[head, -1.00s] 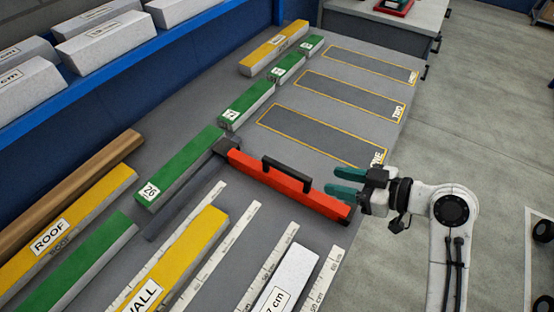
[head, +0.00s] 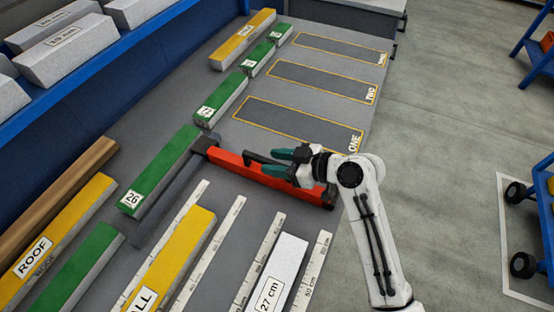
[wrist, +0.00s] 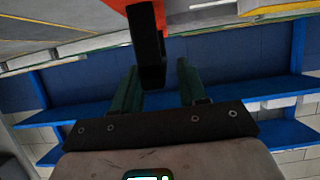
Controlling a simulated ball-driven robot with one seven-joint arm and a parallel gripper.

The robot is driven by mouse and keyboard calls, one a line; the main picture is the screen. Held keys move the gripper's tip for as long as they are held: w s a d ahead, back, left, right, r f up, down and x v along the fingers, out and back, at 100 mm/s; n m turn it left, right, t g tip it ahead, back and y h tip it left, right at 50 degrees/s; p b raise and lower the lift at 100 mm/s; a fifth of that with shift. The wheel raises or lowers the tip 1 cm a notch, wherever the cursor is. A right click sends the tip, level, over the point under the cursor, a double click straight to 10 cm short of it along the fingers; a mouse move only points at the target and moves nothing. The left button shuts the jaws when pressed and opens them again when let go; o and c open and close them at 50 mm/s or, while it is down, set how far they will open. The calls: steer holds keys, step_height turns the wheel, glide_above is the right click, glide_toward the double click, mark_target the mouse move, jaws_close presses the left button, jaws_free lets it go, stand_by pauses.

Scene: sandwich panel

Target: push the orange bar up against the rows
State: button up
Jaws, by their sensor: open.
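The orange bar (head: 236,168) lies across the grey table, with a black handle (head: 262,158) on top. Its left end meets a dark block (head: 204,143) on a dark rail (head: 165,205). A row of green blocks (head: 160,172) runs along the rail's left side and on toward the back. My gripper (head: 278,161) is open at the handle, over the bar's right half. In the wrist view, the handle (wrist: 151,62) shows between the spread teal fingers, closer to the left one; I cannot tell whether they touch it.
Yellow-outlined slots (head: 298,124) lie beyond the bar, with bare table between. Measuring strips (head: 258,262), a yellow block (head: 172,258) and a white block (head: 277,274) lie on the near side. A blue shelf (head: 75,87) borders the left.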

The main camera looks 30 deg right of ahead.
jaws_close()
stand_by(0.4)
